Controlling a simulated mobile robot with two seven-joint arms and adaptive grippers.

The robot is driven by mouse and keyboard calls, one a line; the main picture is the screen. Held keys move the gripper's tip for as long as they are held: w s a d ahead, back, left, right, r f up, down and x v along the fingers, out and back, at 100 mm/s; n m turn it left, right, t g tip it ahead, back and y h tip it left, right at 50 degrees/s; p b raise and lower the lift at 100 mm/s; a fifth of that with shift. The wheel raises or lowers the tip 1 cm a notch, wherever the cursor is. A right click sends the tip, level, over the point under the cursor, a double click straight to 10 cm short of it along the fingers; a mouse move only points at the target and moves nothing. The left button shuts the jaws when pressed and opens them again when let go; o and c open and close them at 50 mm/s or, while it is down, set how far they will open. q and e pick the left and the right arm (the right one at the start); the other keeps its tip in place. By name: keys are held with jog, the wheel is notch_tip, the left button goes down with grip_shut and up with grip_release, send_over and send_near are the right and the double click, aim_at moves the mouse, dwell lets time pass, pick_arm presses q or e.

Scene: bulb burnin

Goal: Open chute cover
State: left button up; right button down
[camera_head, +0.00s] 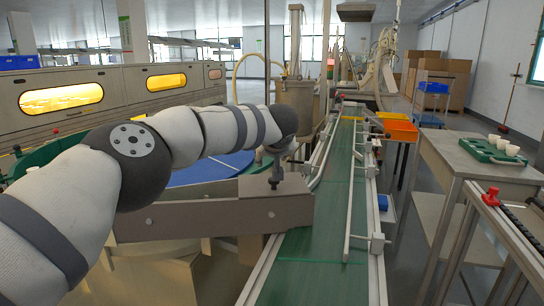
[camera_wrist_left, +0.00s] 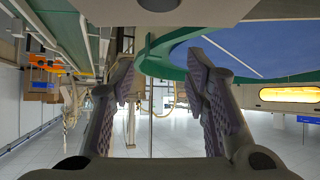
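A grey-brown metal chute (camera_head: 175,219) runs across the front of the head view to the green conveyor. A flat panel at its right end (camera_head: 280,210) looks like the chute cover, lying in line with the chute; I cannot tell its exact edges. A small dark upright post (camera_head: 274,178) stands on top there. My left arm reaches over the chute from the left, and its wrist hangs just above that post. In the left wrist view my left gripper (camera_wrist_left: 160,78) is open, with nothing between its ridged fingers. The fingertips are hidden in the head view. My right gripper is out of view.
The green conveyor (camera_head: 316,262) with metal side rails runs away from me. A blue round table (camera_head: 212,168) with a green rim lies behind the chute. On the right stands a metal table (camera_head: 470,160) with a green tray of white cups (camera_head: 490,151). Orange bins (camera_head: 400,130) sit beyond.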

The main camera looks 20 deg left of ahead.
pick_arm(q)
jog(key=shift+r, duration=0.1)
jog(key=v, duration=1.2)
